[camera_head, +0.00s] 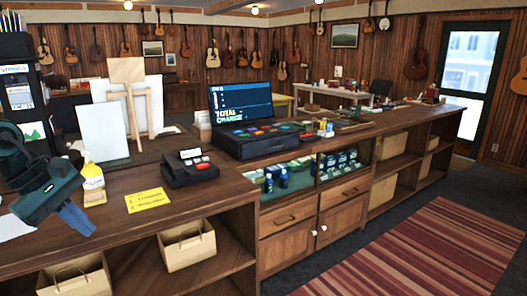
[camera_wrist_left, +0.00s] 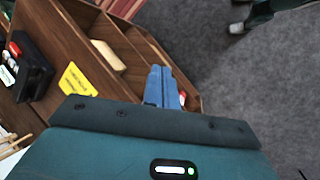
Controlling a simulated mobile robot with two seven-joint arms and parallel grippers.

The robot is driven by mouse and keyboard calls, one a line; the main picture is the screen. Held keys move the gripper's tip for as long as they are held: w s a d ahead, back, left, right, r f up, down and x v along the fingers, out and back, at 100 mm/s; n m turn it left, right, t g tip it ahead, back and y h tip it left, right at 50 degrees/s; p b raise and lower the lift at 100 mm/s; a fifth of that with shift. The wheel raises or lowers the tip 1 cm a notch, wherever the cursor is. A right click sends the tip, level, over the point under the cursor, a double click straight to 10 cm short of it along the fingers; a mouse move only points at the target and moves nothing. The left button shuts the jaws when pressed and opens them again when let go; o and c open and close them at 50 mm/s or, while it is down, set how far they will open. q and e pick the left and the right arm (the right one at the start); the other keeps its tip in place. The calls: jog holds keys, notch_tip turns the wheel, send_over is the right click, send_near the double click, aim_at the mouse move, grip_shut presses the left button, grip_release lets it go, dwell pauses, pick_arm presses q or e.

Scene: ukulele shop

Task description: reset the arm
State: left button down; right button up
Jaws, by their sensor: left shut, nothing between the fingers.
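My left gripper (camera_head: 75,218) comes in from the left in the head view, above the near left end of the wooden counter (camera_head: 232,205). Its blue fingers are together and hold nothing. In the left wrist view the blue fingers (camera_wrist_left: 158,85) are also closed, with the counter's shelves and the grey floor beyond them. My right gripper is in neither view.
A black card terminal (camera_head: 189,167) and a cash register (camera_head: 252,128) are farther right. A striped rug (camera_head: 420,245) lies on the open floor at right.

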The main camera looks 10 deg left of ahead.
pick_arm(q)
jog(key=s+d+f+n+t, duration=0.2)
jog(key=f+n+t, duration=0.2)
jog(key=f+n, duration=0.6)
jog(key=s+d+f+n+t+h, duration=0.15)
jog(key=f+n+t, duration=0.25)
jog(key=f+n, duration=0.65)
jog(key=s+d+f+n+t+y, duration=0.1)
jog(key=s+d+f+n+t, duration=0.15)
jog(key=f+n, duration=0.75)
jog(key=s+d+f+n+g+y, duration=0.1)
jog(key=s+d+f+n, duration=0.3)
jog(key=d+n, duration=0.5)
jog(key=s+d+f+n+g+y, duration=0.1)
jog(key=s+d+f+n, duration=0.3)
jog(key=d+n, duration=0.5)
jog(key=s+n+g, duration=0.1)
jog(key=s+n, duration=0.1)
jog(key=n, duration=0.4)
jog(key=shift+s, duration=0.15)
jog(key=shift+a+g, duration=0.1)
jog(key=shift+g, duration=0.15)
